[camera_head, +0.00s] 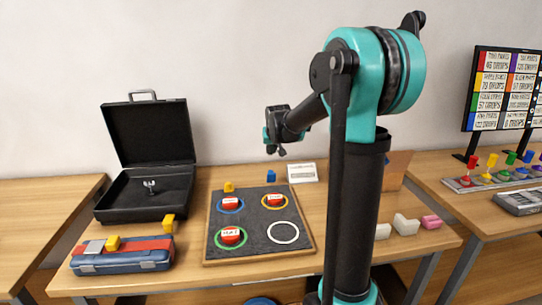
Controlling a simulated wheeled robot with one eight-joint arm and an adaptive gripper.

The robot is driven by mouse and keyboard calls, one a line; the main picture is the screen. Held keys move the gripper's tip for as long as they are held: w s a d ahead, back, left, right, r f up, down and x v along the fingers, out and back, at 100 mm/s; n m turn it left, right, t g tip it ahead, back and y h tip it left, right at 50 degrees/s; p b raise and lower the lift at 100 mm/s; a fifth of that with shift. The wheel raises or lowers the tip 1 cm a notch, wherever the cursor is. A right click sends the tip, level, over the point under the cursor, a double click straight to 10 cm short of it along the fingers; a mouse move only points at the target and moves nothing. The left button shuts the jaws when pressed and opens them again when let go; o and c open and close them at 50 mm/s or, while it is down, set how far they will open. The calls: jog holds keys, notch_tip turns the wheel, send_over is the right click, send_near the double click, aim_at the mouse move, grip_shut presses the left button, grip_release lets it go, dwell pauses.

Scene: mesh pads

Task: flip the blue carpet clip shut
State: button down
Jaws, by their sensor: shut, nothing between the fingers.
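A small blue piece (271,176) stands by the far edge of a dark, wood-framed board (262,217) on the table; it may be the blue carpet clip, but it is too small to tell whether it is open or shut. A yellow piece (229,187) sits at the same far edge, to its left. My gripper (276,149) is above and behind the board, in the air over the blue piece and apart from it. It is shut and empty.
The board has blue, yellow, green and white rings, with red discs in all but the white one. An open black case (148,185) and a blue toolbox (122,262) stand left. A white card (302,172) lies behind; pale blocks (405,222) lie right.

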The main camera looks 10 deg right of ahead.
aim_at(271, 175)
jog(key=shift+w+f, duration=0.25)
jog(key=shift+f, duration=1.05)
jog(key=shift+w+f, duration=0.2)
jog(key=shift+f, duration=1.15)
jog(key=shift+w+f, duration=0.25)
jog(key=shift+f, duration=1.05)
